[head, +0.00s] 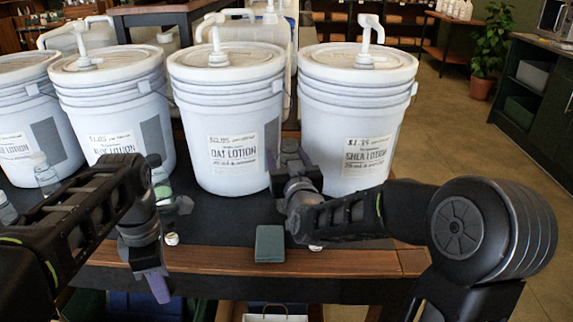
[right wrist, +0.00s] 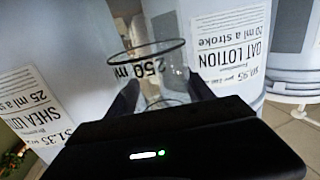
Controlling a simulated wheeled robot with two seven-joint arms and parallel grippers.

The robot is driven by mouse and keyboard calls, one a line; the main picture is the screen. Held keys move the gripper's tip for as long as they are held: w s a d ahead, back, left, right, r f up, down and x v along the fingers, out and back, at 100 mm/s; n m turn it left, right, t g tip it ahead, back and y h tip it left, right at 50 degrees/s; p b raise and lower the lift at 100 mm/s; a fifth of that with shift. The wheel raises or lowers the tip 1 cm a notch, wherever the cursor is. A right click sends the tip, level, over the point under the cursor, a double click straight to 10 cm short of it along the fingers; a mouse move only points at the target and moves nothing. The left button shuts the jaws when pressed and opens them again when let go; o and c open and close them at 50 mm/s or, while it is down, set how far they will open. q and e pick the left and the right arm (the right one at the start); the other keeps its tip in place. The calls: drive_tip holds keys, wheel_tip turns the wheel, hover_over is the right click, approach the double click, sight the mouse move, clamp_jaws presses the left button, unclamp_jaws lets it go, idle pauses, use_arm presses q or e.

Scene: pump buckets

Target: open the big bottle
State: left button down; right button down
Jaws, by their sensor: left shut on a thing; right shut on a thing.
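A clear, round container marked "250 ml" (right wrist: 158,72) stands between the fingers of my right gripper (right wrist: 162,98) in the right wrist view. Its rim shows as an open dark ring with no cap visible on it. In the head view my right gripper (head: 290,162) is between the oat and shea lotion buckets, and the container is hard to make out there. My left gripper (head: 158,288) points down at the table's front edge, jaws shut; what it holds I cannot make out. A small white cap-like piece (head: 170,239) shows just beside it.
White pump buckets stand in a row: oat lotion (head: 228,120), shea lotion (head: 350,120) and others leftward. A small bottle with a green label (head: 161,188) stands behind my left arm. A dark green block (head: 270,244) sits at the table's wooden front edge (head: 365,262).

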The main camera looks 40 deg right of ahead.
use_arm(q)
drive_tip(key=shift+f, duration=0.2)
use_arm(e)
drive_tip(key=shift+f, duration=0.75)
use_arm(q)
drive_tip(key=shift+f+b, duration=0.2)
drive_tip(key=shift+b, duration=0.1)
use_arm(e)
drive_tip(key=shift+f, duration=0.2)
drive_tip(key=shift+c, duration=1.9)
unclamp_jaws()
use_arm(q)
drive_tip(key=shift+r, duration=0.15)
use_arm(e)
drive_tip(key=shift+r, duration=0.15)
